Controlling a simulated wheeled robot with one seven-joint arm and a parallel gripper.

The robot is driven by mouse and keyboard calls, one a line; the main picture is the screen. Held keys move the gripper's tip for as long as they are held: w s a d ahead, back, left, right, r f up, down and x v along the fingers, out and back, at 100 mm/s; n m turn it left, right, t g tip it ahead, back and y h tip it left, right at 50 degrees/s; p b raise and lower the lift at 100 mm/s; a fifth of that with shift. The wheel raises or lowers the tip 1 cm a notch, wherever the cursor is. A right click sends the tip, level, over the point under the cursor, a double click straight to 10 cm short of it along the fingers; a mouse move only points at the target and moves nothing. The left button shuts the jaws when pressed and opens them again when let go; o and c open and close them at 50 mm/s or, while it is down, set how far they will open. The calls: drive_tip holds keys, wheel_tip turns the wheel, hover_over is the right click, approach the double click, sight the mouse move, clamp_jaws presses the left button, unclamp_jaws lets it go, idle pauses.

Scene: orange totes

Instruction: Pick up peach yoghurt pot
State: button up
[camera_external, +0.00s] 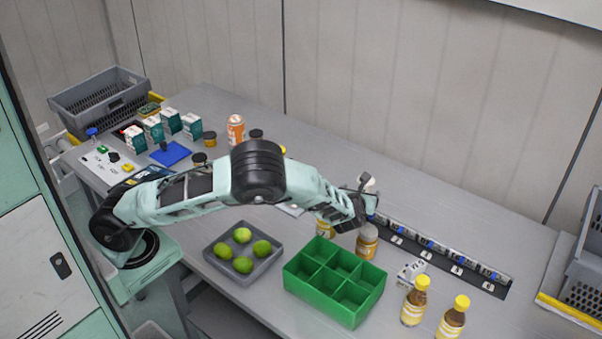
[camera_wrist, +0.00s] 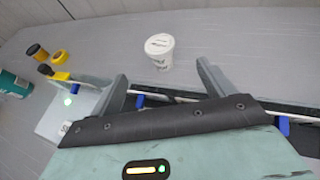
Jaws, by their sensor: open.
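A white pot with a pale lid (camera_wrist: 159,53) stands upright on the grey bench in the wrist view, beyond my fingertips and between their lines. I take it for the peach yoghurt pot; its print is too small to read. In the external view a white pot (camera_external: 366,181) shows just behind the gripper, partly hidden by it. My gripper (camera_wrist: 162,78) is open and empty, with one finger to the left and one to the right of the pot, apart from it. The gripper also shows in the external view (camera_external: 368,203).
A black strip with several blue-and-silver items (camera_external: 455,263) runs right of the gripper. A green divided crate (camera_external: 330,308), a grey tray of limes (camera_external: 263,273), jars (camera_external: 367,243) and yellow-capped bottles (camera_external: 414,302) stand nearer. Bench behind the pot is clear.

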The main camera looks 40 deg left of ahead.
sight(365, 187)
drive_tip(key=p+x, duration=0.2)
drive_tip(key=x, duration=0.7)
drive_tip(key=shift+a, duration=0.15)
drive_tip(key=p+x, duration=0.1)
drive_tip(key=x, duration=0.3)
drive_tip(key=shift+w+r+p, duration=0.1)
drive_tip(key=shift+w+p, duration=0.1)
drive_tip(key=shift+p, duration=0.2)
drive_tip(key=shift+w+a+f, duration=0.15)
drive_tip(key=shift+w+f, duration=0.1)
drive_tip(key=shift+w, duration=0.15)
drive_tip(key=c, duration=1.1)
